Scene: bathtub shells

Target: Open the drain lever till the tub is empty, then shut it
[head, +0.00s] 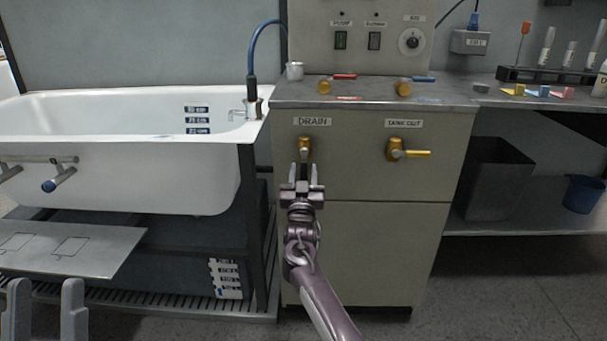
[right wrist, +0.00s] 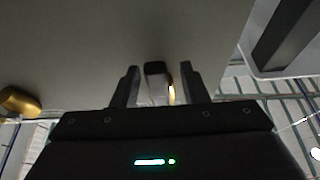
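The brass drain lever (head: 305,146) sits under the DRAIN label on the beige cabinet front, its lower part hidden behind my right gripper. My right gripper (head: 303,184) is just below and in front of it. In the right wrist view the lever (right wrist: 156,82) stands between the two fingers (right wrist: 160,88), with a gap visible beside it; the gripper looks open around it. The white tub (head: 120,185) is at the left, with level marks (head: 197,120) on its inner wall. Its water level cannot be made out. My left gripper (head: 45,310) is open and empty at the lower left.
The brass TANK OUT lever (head: 415,153) points right, beside the drain lever. A dark bin (head: 495,180) and blue bucket (head: 583,194) stand on the right shelf. A grey plate (head: 70,247) lies before the tub.

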